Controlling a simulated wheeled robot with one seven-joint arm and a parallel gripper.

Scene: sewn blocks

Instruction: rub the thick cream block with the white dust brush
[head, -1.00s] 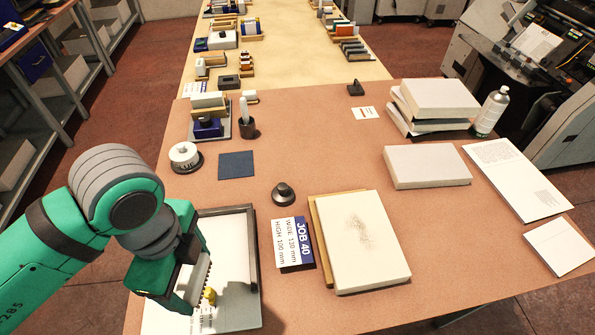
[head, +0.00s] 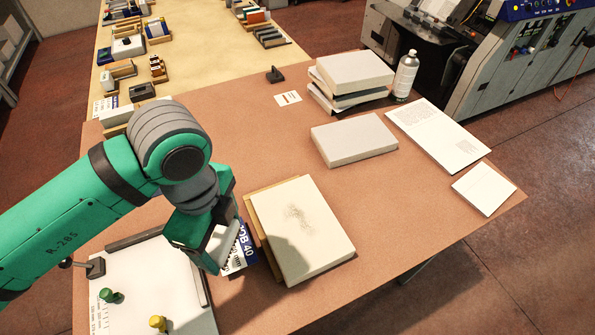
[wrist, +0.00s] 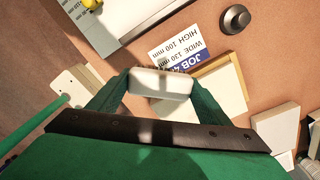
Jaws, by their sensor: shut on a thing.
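The thick cream block (head: 306,235) lies flat on a wooden board (head: 257,222), with a dark grey smudge on its top. Part of it also shows in the wrist view (wrist: 229,93). My gripper (head: 222,252) is shut on the white dust brush (wrist: 160,84), whose pale body spans the two fingers. In the head view the brush is mostly hidden by my gripper, with dark bristles at its side. My gripper is above the JOB 40 card (head: 240,256), just left of the cream block, and apart from it.
A tray with a dark rim (head: 140,237) and small knobs lies at lower left. Another pale block (head: 353,140), a stack of blocks (head: 355,73) and a spray bottle (head: 405,76) stand farther back. Papers (head: 437,137) lie at right. The table right of the cream block is clear.

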